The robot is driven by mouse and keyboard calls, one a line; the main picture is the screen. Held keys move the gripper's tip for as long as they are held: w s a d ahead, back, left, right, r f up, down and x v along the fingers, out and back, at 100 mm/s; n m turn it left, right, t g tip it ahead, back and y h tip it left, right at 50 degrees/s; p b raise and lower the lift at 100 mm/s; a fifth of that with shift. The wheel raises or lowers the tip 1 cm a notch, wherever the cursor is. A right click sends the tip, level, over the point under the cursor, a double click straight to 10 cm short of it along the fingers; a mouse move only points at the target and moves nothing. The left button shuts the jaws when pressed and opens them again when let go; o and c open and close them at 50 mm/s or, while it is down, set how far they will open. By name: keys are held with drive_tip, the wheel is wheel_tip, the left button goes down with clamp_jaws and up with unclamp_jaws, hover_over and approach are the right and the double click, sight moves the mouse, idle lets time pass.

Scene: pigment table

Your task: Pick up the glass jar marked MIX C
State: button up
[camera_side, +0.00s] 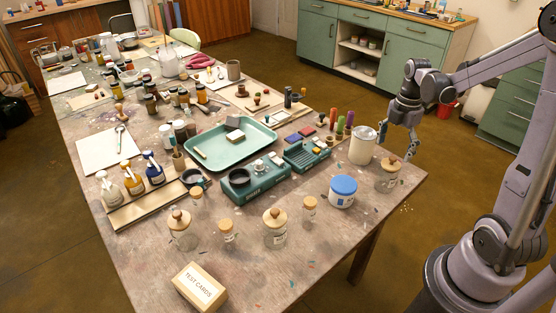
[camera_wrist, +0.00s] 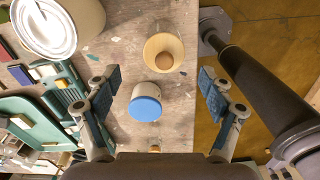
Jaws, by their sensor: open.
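Several glass jars with wooden lids stand on the table. One jar (camera_side: 388,178) is at the table's right corner, with its wooden lid (camera_wrist: 163,52) seen from above in the wrist view. Others are a large jar (camera_side: 275,232), another large jar (camera_side: 181,234) and small corked jars such as this one (camera_side: 309,210). The labels are too small to read, so I cannot tell which is MIX C. My gripper (camera_side: 398,143) is open and empty above the corner jar; in the wrist view its fingers (camera_wrist: 160,85) are spread wide, with that lid ahead of the gap.
A blue-lidded tub (camera_side: 343,191) stands left of the corner jar and shows between my fingers in the wrist view (camera_wrist: 145,103). A white canister (camera_side: 362,146) stands close behind. A green scale (camera_side: 255,182) and tray (camera_side: 222,160) are farther left. The table edge is close to the corner jar.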

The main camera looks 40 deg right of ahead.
sight(392, 161)
drive_tip(key=shift+s+d+f, duration=0.1)
drive_tip(key=shift+s+f, duration=0.05)
drive_tip(key=shift+f, duration=1.65)
drive_tip(key=shift+s+f, duration=0.15)
drive_tip(key=shift+f, duration=1.6)
clamp_jaws()
